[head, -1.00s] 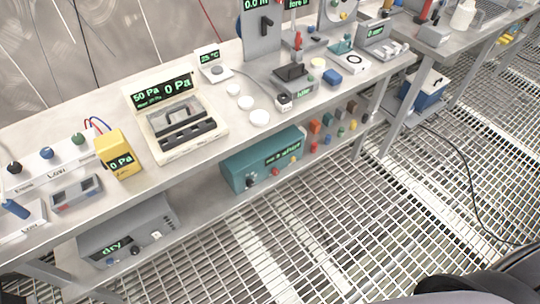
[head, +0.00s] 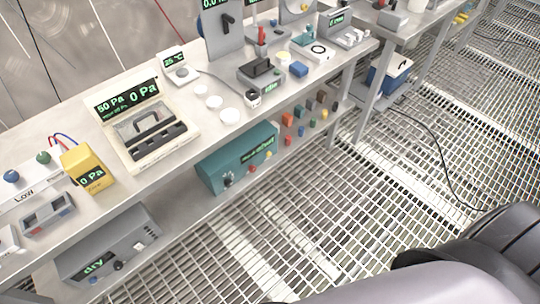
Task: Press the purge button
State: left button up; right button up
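I cannot make out a button labelled purge in the head view. On the lower shelf a teal box (head: 238,160) has a green display and several small knobs, one dark, one red and one yellow. Left of it a grey box (head: 108,243) shows "dry" and has small knobs and a white button or switch. On the bench an open cream case (head: 150,140) shows "50 Pa" and "0 Pa". Neither gripper is in view. Dark and grey parts of my own body fill the lower right corner.
A yellow meter (head: 86,170) and a grey two-slot unit (head: 47,212) stand at the bench's left. White round dishes (head: 229,116) lie mid-bench. Coloured small items (head: 303,120) sit under the bench. The grating floor (head: 350,210) is open, with a black cable (head: 440,160) at right.

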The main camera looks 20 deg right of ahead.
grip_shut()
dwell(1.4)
